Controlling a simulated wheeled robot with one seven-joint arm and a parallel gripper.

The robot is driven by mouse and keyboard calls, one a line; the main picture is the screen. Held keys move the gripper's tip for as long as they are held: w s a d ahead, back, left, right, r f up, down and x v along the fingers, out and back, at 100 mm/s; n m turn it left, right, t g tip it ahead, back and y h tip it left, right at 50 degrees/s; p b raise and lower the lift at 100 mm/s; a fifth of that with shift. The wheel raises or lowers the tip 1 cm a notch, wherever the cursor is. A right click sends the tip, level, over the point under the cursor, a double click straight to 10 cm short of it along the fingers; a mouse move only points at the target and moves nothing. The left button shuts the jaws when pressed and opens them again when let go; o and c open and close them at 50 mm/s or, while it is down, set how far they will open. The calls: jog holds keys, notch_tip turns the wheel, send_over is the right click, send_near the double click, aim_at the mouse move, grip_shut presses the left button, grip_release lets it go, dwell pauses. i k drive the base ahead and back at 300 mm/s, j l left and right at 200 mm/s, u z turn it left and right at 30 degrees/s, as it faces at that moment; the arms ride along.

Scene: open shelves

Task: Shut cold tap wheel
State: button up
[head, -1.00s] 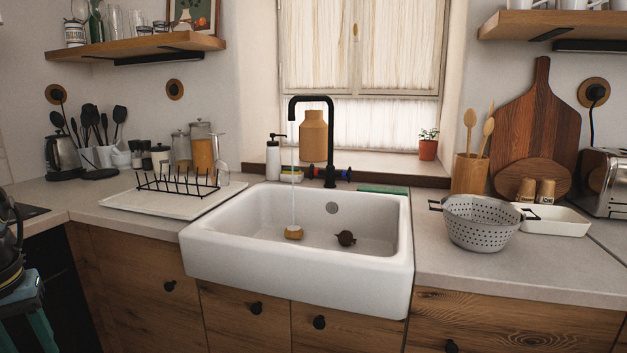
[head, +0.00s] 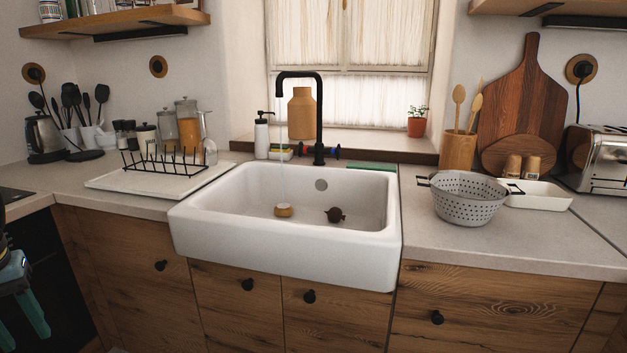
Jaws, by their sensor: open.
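The black tap (head: 319,110) stands behind the white sink, and a thin stream of water runs from its spout into the basin. A small wheel with blue on it, the cold tap wheel (head: 336,152), sits at the right of the tap base. Another small wheel (head: 302,149) with a reddish mark sits at the left of the base. Both are too small to show how far they are turned. My gripper (head: 24,338) is at the lower left edge, partly cut off. Its teal fingers are apart and empty, far from the tap.
The white sink (head: 280,248) holds a round tan object (head: 284,211) and a dark round object (head: 335,215). A colander (head: 467,200) is right, a drying rack (head: 165,165) left.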

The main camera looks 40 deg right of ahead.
aim_at(333, 151)
jog(key=z, duration=1.15)
jog(key=i+u, duration=0.15)
jog(key=k, duration=0.05)
